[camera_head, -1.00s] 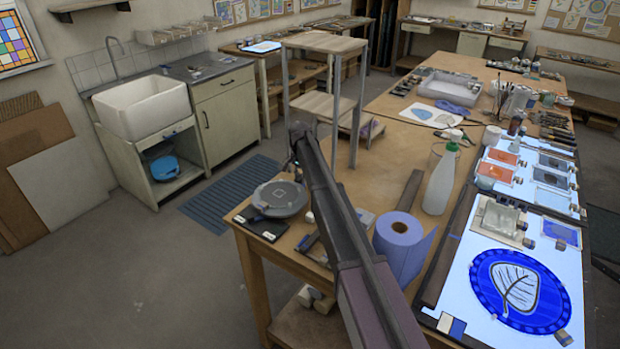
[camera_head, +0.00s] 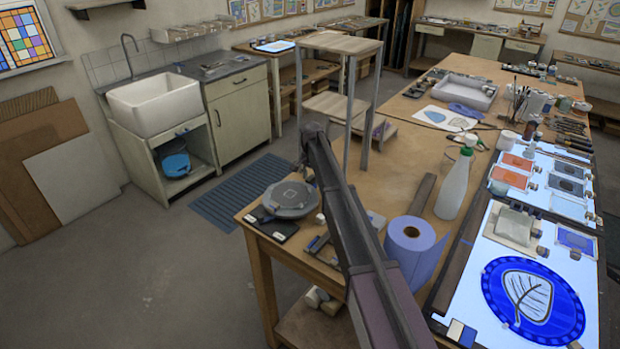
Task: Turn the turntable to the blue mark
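The turntable (camera_head: 290,198) is a round grey disc lying flat near the left front corner of the wooden table. A dark flat pad (camera_head: 272,226) with small pale labels lies at its front left edge. I cannot make out a blue mark on the disc at this size. My arm reaches up from the bottom and bends just right of the turntable. Only a small dark part of its end, at my gripper (camera_head: 306,172), shows beside the arm link, above the disc's right side. The fingers are hidden or too small to read, and I cannot tell whether they touch the disc.
A blue paper roll (camera_head: 411,246) and a spray bottle (camera_head: 454,184) stand right of my arm. A wooden stand (camera_head: 341,43) rises behind the turntable. A lit panel (camera_head: 468,298) with a blue leaf glass piece lies at right.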

